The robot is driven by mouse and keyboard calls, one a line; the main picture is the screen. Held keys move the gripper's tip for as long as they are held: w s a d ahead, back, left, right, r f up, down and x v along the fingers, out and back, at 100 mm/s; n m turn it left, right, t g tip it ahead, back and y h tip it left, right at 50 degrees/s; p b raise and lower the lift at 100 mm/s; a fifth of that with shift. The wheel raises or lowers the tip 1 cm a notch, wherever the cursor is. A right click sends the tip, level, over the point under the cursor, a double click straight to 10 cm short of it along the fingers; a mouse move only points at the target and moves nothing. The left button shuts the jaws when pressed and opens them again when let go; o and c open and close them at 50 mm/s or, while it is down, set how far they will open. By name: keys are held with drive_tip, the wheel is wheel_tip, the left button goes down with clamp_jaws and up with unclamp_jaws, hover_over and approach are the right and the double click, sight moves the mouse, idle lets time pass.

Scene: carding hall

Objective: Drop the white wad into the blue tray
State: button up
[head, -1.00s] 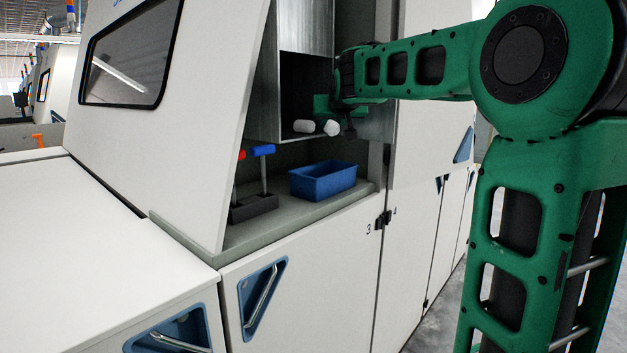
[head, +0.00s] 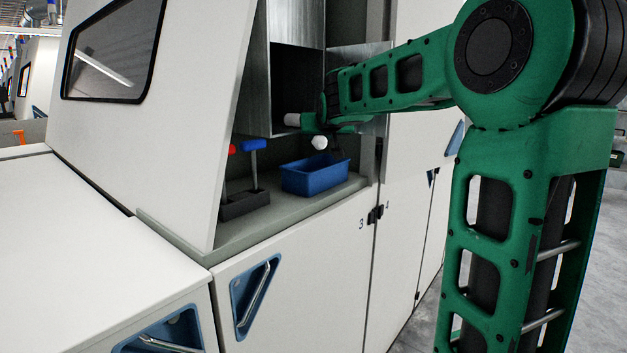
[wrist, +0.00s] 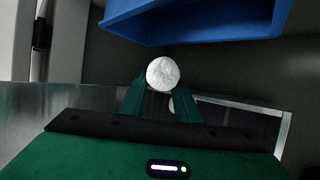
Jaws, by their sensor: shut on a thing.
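The white wad (head: 320,142) is held at the tip of my gripper (head: 325,135), just outside the metal chute and above the blue tray (head: 315,190). In the wrist view the round wad (wrist: 162,72) sits between the two green fingertips (wrist: 162,88), which are shut on it. The tray's blue wall (wrist: 200,30) shows beyond it at the top of that view, apart from the wad. The tray stands on the grey ledge; its inside is mostly hidden in the wrist view.
A second white piece (head: 292,119) lies at the chute's (head: 298,45) lower opening. Left of the tray, a dark rack (head: 244,204) holds upright tools with red and blue (head: 252,145) heads. The slanted white machine panel (head: 150,120) bounds the recess on the left.

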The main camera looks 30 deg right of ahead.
drive_tip(key=o, duration=1.1)
drive_tip(key=shift+s, duration=0.15)
drive_tip(key=v, duration=1)
drive_tip(key=shift+s+a, duration=0.15)
drive_tip(key=shift+s, duration=0.05)
